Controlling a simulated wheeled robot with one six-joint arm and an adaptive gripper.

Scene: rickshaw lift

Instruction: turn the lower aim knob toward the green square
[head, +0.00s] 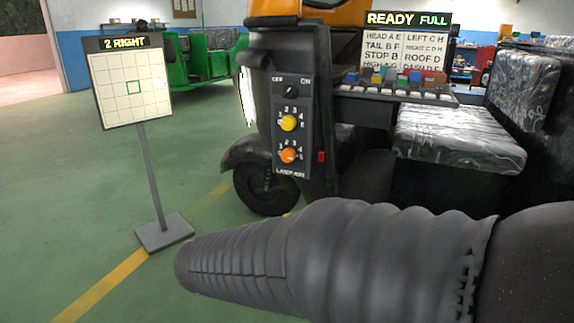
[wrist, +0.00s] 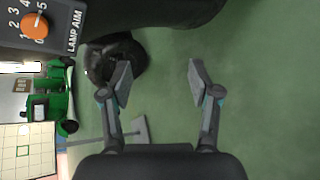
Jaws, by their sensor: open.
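The lower aim knob (head: 288,155) is the orange dial at the bottom of the dark lamp-aim panel on the rickshaw's front. It also shows in the wrist view (wrist: 34,26) at the upper left, with numbers around it. The green square (head: 134,87) is a green outline on the white grid board (head: 108,100), right of the grid's middle; its sign reads "2 RIGHT". A pale spot shows on the board further right, at its edge. My gripper (wrist: 158,75) is open and empty over the floor, apart from the knob. In the head view my arm's sleeve hides it.
Above the orange knob are a yellow knob (head: 289,123) and a black OFF/ON switch (head: 290,91). A red switch (head: 321,157) sits beside the panel. The board's stand base (head: 164,232) is on the floor. The rickshaw wheel (head: 262,188) is below the panel.

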